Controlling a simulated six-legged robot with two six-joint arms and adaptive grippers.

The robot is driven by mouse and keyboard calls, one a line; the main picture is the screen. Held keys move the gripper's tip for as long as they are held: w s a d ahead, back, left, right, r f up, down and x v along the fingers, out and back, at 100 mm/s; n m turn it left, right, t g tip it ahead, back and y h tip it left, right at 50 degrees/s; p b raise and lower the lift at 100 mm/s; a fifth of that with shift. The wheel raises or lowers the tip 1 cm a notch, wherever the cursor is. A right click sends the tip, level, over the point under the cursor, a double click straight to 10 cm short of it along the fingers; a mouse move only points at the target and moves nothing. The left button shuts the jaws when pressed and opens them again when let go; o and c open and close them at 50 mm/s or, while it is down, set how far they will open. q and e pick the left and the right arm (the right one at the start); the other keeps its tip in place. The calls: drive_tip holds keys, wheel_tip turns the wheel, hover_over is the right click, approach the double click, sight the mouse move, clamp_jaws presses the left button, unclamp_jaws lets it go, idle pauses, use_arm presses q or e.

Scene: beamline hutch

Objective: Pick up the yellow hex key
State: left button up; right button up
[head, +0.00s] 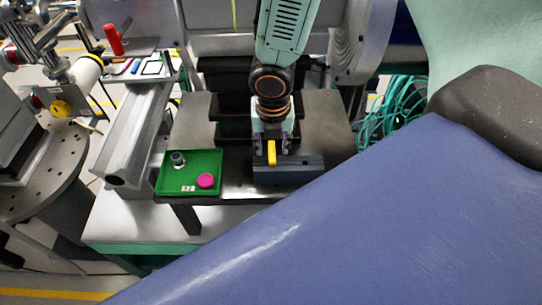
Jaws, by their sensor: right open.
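The yellow hex key (271,153) stands upright at a dark grey block (288,173) on the dark table, in the middle of the head view. My right gripper (271,148) comes down from above, right at the hex key. Its fingers are open, one on each side of the key in the picture. Whether they touch it I cannot tell. The lower end of the key is hidden at the block. My left gripper is not in view.
A green tray (163,188) with a magenta round piece (206,181) and a small grey-topped item (178,159) lies left of the block. Dark bins (228,106) stand behind. Teal cables (392,115) hang at the right. A large blue surface fills the lower right.

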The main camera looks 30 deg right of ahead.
sight(272, 151)
drive_tip(key=shift+w+d+f, duration=0.15)
drive_tip(key=shift+d+f, duration=0.1)
drive_tip(key=shift+f, duration=0.4)
drive_tip(key=f+b, duration=0.1)
drive_tip(key=f, duration=0.1)
drive_tip(key=w+f+b, duration=0.1)
drive_tip(key=f, duration=0.1)
drive_tip(key=shift+w+d+f, duration=0.1)
drive_tip(key=shift+f, duration=0.05)
drive_tip(key=shift+d, duration=0.1)
drive_tip(key=shift+c, duration=0.8)
drive_tip(key=c, duration=0.6)
clamp_jaws()
